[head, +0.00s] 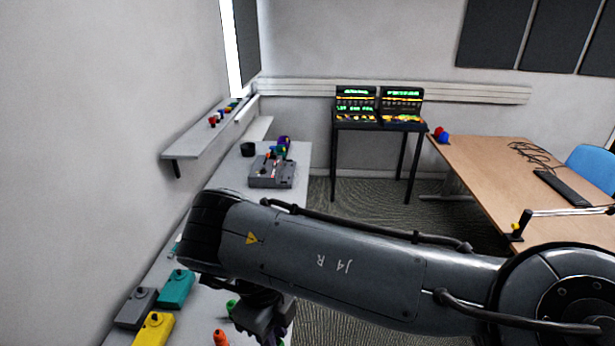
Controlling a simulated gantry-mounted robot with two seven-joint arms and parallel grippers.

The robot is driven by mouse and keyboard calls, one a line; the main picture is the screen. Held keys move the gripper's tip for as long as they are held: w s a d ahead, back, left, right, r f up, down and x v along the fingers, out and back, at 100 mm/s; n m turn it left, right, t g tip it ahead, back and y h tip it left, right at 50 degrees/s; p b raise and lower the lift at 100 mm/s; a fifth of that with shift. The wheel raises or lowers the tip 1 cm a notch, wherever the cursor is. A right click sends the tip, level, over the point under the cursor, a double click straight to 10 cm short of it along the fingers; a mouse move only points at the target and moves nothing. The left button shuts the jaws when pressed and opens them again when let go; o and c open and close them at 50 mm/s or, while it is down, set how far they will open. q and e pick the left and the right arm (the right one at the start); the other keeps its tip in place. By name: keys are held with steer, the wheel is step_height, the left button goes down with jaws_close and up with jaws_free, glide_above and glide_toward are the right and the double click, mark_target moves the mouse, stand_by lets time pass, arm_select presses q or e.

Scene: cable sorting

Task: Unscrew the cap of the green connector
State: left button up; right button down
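A small green piece (232,307), which looks like the green connector or its cap, stands on the grey bench at the bottom of the head view. It is partly covered by my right arm. My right gripper (268,322) hangs below that arm, just right of the green piece. Its fingertips are hidden or cut off by the lower edge, so I cannot tell whether it is open or holds anything. My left gripper is not in view.
A teal box (175,289), a grey box (137,307) and a yellow box (154,329) sit at the bench's left. An orange piece (220,338) is near the bottom edge. A grey device (270,172) stands farther back. A wall shelf (190,140) overhangs the left.

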arm_select(q)
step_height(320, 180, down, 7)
steer(key=b, duration=0.5)
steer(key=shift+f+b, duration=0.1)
steer(key=shift+b, duration=0.3)
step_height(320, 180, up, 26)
steer(key=p, duration=2.5)
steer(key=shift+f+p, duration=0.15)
steer(key=shift+p, duration=0.25)
